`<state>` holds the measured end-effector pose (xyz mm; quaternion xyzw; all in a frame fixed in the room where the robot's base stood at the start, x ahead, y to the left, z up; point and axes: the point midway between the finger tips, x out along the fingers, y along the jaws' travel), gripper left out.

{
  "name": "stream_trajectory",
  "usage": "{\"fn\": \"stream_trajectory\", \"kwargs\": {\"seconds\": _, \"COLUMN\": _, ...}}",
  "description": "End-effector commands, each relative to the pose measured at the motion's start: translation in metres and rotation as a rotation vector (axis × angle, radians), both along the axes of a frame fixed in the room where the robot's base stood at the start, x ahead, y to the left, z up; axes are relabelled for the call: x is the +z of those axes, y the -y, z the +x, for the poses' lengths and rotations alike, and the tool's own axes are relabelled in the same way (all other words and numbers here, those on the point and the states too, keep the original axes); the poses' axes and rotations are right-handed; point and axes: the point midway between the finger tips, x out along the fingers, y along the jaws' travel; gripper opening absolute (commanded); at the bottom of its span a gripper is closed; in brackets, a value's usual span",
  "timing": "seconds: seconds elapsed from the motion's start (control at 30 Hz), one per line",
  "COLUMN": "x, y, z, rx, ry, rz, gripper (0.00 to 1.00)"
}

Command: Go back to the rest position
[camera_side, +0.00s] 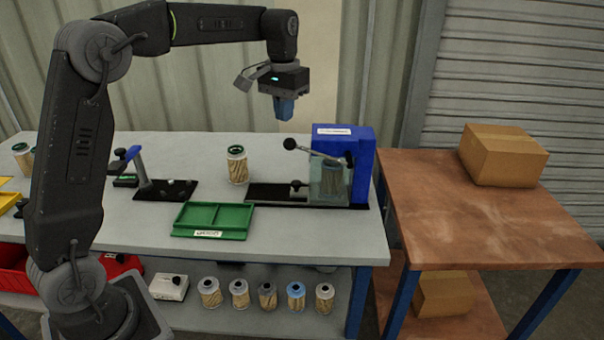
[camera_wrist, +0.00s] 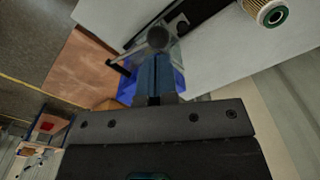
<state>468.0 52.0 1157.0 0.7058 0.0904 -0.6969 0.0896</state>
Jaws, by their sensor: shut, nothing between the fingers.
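My gripper (camera_side: 284,107) hangs from my arm above the back of the grey workbench (camera_side: 130,232), with blue fingers pointing down. It is shut and empty, well clear of everything below. In the wrist view my gripper (camera_wrist: 154,68) points toward the blue machine. A filter cartridge (camera_side: 237,165) with a green-and-black top stands upright on the bench, left of the machine; its top also shows in the wrist view (camera_wrist: 268,11). The blue machine (camera_side: 362,165) has a clear guard (camera_side: 328,182) with a cartridge behind it and a lever with a black ball (camera_side: 290,144).
A green tray (camera_side: 211,220) lies empty at the bench front. A black fixture (camera_side: 166,189) with a clamp stands left of it. Several cartridges (camera_side: 267,294) stand on the lower shelf. A brown table (camera_side: 480,220) with a cardboard box (camera_side: 503,155) is at right.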

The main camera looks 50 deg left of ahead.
Motion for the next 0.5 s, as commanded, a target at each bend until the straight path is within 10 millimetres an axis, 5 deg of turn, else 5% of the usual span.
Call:
{"fn": "stream_trajectory", "kwargs": {"seconds": 0.27, "x": 0.03, "y": 0.042, "z": -0.077, "rx": -0.078, "ry": 0.141, "rz": 0.026, "gripper": 0.0}}
{"fn": "stream_trajectory", "kwargs": {"seconds": 0.5, "x": 0.024, "y": 0.076, "z": -0.163, "rx": -0.155, "ry": 0.289, "rz": 0.048, "gripper": 0.0}}
